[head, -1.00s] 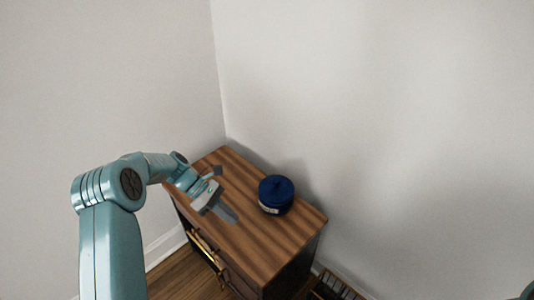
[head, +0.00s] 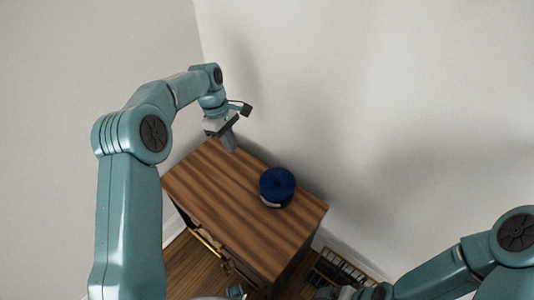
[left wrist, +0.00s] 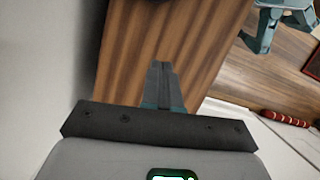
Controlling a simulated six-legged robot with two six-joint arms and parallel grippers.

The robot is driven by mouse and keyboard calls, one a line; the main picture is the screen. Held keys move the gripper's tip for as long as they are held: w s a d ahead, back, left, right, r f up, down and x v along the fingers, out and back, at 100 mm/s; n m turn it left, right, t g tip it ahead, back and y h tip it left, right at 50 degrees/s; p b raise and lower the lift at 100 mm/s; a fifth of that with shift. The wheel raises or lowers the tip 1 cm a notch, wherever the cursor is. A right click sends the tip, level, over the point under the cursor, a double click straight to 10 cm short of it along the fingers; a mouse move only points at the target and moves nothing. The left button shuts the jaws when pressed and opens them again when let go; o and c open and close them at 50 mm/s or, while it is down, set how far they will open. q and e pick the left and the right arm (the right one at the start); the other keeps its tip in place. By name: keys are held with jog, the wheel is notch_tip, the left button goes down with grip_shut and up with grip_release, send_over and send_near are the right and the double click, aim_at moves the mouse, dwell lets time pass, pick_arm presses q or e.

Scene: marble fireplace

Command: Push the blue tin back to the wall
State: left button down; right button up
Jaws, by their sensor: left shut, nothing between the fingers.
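The blue tin (head: 277,187) is a round, dark blue lidded tin with a pale label low on its side. It stands upright on the wooden dresser top (head: 225,190), near the back edge by the wall. My left gripper (head: 229,143) is shut and empty, pointing down over the far left end of the dresser, left of the tin and apart from it. Its closed fingers show in the left wrist view (left wrist: 162,85) over the wood. A dark shape at that view's top edge is too cut off to name. My right gripper is mostly cut off at the head view's bottom edge.
The back wall (head: 370,100) runs behind the dresser, and another wall meets it at the left corner. Brass handles (head: 208,248) are on the dresser front. A dark rack (head: 340,268) stands right of the dresser. The dresser top is otherwise clear.

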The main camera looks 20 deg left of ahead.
aim_at(277, 174)
pick_arm(q)
jog(key=w+d+r+m+p, duration=0.1)
jog(key=w+d+r+p, duration=0.1)
jog(key=d+r, duration=0.35)
jog(key=d+f, duration=0.2)
jog(key=f, duration=0.1)
jog(key=s+d+f+b, duration=0.1)
jog(key=d+f, duration=0.1)
jog(key=f, duration=0.1)
jog(key=s+d+f+b, duration=0.1)
jog(key=d+f, duration=0.1)
jog(key=f, duration=0.1)
jog(key=shift+f, duration=0.4)
jog(key=shift+d, duration=0.35)
jog(key=shift+s, duration=0.1)
jog(key=shift+s+d, duration=0.2)
jog(key=shift+d, duration=0.4)
jog(key=shift+s+d, duration=0.2)
jog(key=shift+d, duration=0.4)
jog(key=shift+a, duration=0.1)
jog(key=shift+w, duration=0.1)
